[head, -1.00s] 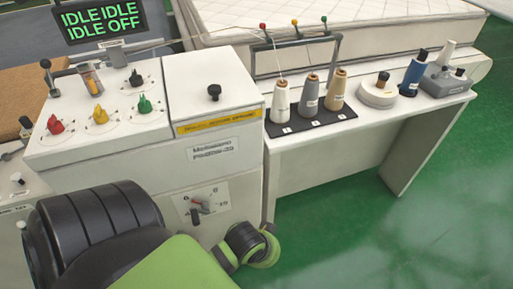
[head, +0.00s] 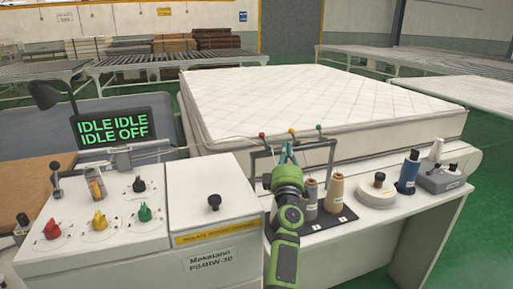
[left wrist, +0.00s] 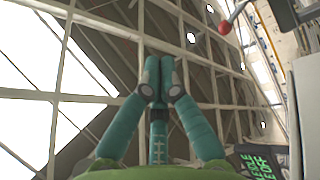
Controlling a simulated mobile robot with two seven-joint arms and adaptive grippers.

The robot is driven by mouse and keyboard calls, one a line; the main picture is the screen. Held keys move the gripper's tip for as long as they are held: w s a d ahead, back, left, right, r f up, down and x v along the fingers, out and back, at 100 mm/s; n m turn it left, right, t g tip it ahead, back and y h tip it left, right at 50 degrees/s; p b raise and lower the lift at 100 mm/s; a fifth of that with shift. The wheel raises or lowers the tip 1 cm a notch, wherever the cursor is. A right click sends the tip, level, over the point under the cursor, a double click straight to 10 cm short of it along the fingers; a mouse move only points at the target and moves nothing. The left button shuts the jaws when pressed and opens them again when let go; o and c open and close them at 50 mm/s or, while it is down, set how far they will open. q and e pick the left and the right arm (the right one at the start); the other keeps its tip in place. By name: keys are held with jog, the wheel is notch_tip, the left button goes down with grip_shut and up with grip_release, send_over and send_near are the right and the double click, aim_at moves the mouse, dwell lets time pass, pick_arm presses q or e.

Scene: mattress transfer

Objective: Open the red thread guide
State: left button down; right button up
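The red thread guide (head: 262,135) is a small red ball on the left end of the dark thread rack (head: 322,146). In the left wrist view a red ball (left wrist: 225,27) on a thin rod shows at the upper right, apart from the fingers. My left gripper (head: 288,153) points up in front of the rack, to the right of the red ball and below the yellow one. In the left wrist view the teal fingertips (left wrist: 159,72) meet with nothing seen between them. My right gripper is out of view.
The yellow (head: 291,131) and green (head: 318,128) guides stand right of the red one. Grey (head: 311,198) and tan (head: 335,192) cones stand below. The control cabinet (head: 214,190) is at left, and a large mattress (head: 320,105) lies behind.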

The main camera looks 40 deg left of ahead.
pick_arm(q)
jog(key=a+n+g, duration=0.1)
jog(key=n+g, duration=0.3)
jog(key=a+f+n+g+y, duration=0.1)
jog(key=a+n+g, duration=0.1)
jog(key=n+g, duration=0.2)
jog(key=a+f+n+g+y, duration=0.1)
jog(key=n+g, duration=0.3)
jog(key=n, duration=0.2)
jog(key=shift+s+a+f, duration=0.1)
jog(key=shift+s+a, duration=0.2)
jog(key=shift+a, duration=0.2)
